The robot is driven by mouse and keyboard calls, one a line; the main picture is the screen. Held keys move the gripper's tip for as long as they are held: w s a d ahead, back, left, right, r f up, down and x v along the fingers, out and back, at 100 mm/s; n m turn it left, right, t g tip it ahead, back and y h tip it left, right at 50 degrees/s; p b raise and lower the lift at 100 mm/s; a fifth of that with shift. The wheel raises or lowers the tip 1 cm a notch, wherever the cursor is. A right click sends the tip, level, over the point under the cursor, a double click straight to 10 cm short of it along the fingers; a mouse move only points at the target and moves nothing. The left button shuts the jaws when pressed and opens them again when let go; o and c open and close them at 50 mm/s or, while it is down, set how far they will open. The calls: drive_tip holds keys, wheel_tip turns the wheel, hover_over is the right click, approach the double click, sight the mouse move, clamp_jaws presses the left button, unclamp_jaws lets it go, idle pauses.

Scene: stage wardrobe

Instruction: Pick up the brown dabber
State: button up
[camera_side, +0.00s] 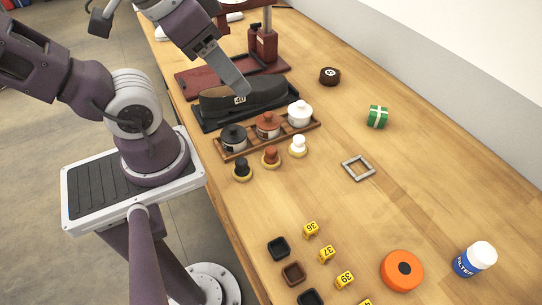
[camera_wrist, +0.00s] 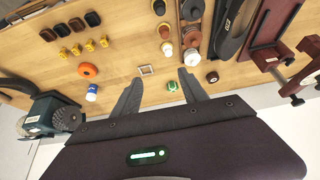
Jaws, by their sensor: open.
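The brown dabber (camera_side: 271,155) stands on the wooden table in the side view, between a black dabber (camera_side: 242,169) and a white dabber (camera_side: 298,146). Each has a knob on a pale yellowish round base. In the wrist view the brown dabber (camera_wrist: 165,31) is near the top, beyond my fingertips. My gripper (camera_wrist: 160,76) is open and empty, its two dark fingers spread. In the side view my gripper (camera_side: 243,90) hangs above the dark shoe form, behind the dabbers and apart from them.
A wooden rack (camera_side: 313,125) with black, brown and white lidded pots stands directly behind the dabbers. A dark shoe form (camera_side: 265,92) is behind that. Table between is clear.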

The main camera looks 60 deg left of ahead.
drive_tip(key=w+f+m+g+y, duration=0.4)
drive_tip(key=f+m+g, duration=0.25)
drive_tip(key=f, duration=0.25)
drive_tip(key=m+t+y, duration=0.4)
drive_tip(key=m+y, duration=0.4)
drive_tip(key=m, duration=0.3)
approach(272, 153)
drive_tip(key=x, duration=0.3)
drive_tip(key=shift+a, duration=0.5)
drive_tip(key=shift+w+f+m, duration=0.1)
drive_tip(key=shift+f+m, duration=0.15)
drive_tip(key=shift+f, duration=0.1)
drive_tip(key=x, duration=0.7)
drive_tip(key=shift+w+r, duration=0.1)
drive_tip(key=shift+r, duration=0.05)
clamp_jaws()
